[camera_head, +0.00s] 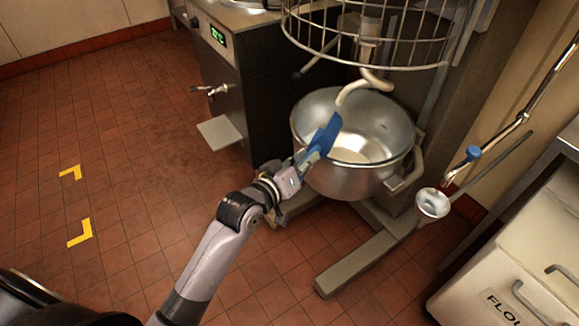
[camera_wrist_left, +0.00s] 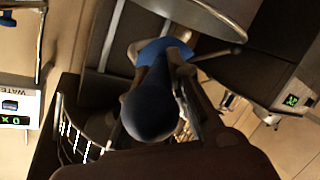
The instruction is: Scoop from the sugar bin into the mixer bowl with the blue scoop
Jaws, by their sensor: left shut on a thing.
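The steel mixer bowl (camera_head: 335,183) stands under the mixer's wire guard, with pale material (camera_head: 352,154) in its bottom. My left gripper (camera_head: 309,160) is at the bowl's near left rim, shut on the blue scoop (camera_head: 326,132). The scoop's blue part sticks up over the bowl opening, tilted. In the left wrist view the blue scoop (camera_wrist_left: 150,108) shows dark and close between the fingers; whether it holds sugar cannot be told. No bin labelled sugar shows. My right gripper is out of view.
A pale dough hook (camera_head: 360,88) hangs into the bowl below the wire guard (camera_head: 365,45). A bin marked "FLOU" (camera_head: 540,245) stands at the lower right. A small funnel-shaped cup (camera_head: 432,203) is right of the bowl.

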